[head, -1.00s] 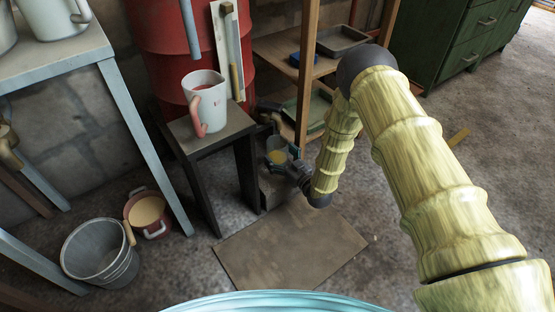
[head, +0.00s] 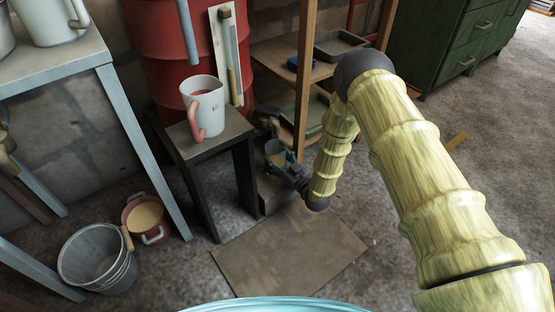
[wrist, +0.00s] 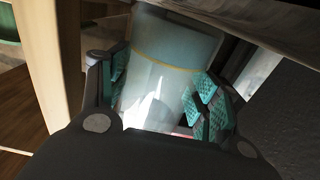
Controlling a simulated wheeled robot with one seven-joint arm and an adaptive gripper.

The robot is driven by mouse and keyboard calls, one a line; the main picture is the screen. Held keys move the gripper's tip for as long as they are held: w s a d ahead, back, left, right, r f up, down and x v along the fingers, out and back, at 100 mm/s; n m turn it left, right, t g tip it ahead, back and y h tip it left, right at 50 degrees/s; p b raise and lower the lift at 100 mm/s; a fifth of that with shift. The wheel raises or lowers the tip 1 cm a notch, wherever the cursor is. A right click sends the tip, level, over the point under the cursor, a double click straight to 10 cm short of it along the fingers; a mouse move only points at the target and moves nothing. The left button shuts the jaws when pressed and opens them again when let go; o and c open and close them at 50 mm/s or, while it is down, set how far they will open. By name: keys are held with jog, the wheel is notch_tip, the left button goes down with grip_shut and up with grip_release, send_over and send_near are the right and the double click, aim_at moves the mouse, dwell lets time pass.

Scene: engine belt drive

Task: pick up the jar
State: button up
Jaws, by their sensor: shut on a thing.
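The jar (wrist: 165,70) is a clear, bluish glass cylinder with a thin yellow line around it. In the wrist view it stands between the teal-padded fingers of my gripper (wrist: 162,98), which is shut on it. In the head view the jar (head: 275,150) is small and partly hidden by my gripper (head: 285,166), low beside the dark stool and the wooden shelf. I cannot tell whether the jar still touches what is under it.
A white measuring jug (head: 207,105) stands on the dark stool (head: 232,126) just left of my gripper. The wooden shelf's post (head: 305,80) is close behind. A metal bucket (head: 90,260) and a red pot (head: 150,215) are at lower left. A flat board (head: 290,250) lies on the floor.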

aim_at(283, 156)
jog(key=shift+r, duration=0.2)
jog(key=shift+r+p, duration=1.5)
jog(key=shift+r, duration=0.2)
jog(key=s+d+p, duration=0.2)
jog(key=s+p, duration=0.1)
jog(key=s, duration=0.4)
jog(key=s+d+r+p, duration=0.1)
jog(key=s+d+p, duration=0.2)
jog(key=s, duration=0.4)
jog(key=shift+s+d+p, duration=0.3)
jog(key=shift+s+p, duration=0.1)
jog(key=shift+r, duration=0.1)
